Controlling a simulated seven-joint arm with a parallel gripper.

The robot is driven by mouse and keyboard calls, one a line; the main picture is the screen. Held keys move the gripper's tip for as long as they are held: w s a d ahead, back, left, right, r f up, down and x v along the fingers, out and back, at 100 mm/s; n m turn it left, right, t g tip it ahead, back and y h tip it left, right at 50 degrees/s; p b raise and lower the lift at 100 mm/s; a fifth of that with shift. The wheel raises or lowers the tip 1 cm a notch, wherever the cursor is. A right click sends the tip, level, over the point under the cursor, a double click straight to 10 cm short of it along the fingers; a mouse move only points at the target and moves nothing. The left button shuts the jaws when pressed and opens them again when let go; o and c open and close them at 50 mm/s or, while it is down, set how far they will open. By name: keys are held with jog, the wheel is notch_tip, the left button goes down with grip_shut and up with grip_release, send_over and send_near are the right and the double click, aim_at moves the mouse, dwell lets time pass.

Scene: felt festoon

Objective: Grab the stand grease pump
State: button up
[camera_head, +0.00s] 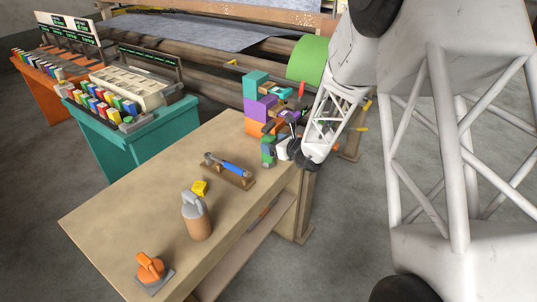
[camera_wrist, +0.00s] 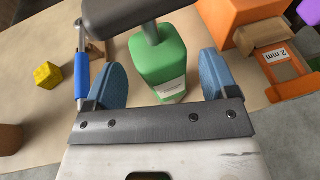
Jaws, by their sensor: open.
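A green pump bottle (camera_wrist: 160,60) with a dark grey top (camera_wrist: 130,12) and a pale label stands on the workbench (camera_head: 130,205). It is the likely grease pump, though no readable name confirms this. In the head view the green bottle (camera_head: 268,152) is near the bench's far right end. My gripper (camera_wrist: 163,78) is open, with one blue finger pad on each side of the bottle in the wrist view. Gaps show between the pads and the green body. In the head view my gripper (camera_head: 288,148) is beside the bottle and small, its fingers hard to make out.
Stacked teal, purple and orange bins (camera_head: 257,105) stand close behind the bottle. A blue-handled tool (camera_head: 235,168) on a wooden stand, a yellow block (camera_head: 199,188), a grey-brown canister (camera_head: 196,218) and an orange item (camera_head: 150,268) are along the bench. Bare bench lies left of them.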

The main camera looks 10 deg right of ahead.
jog(key=shift+x, duration=1.6)
grip_shut()
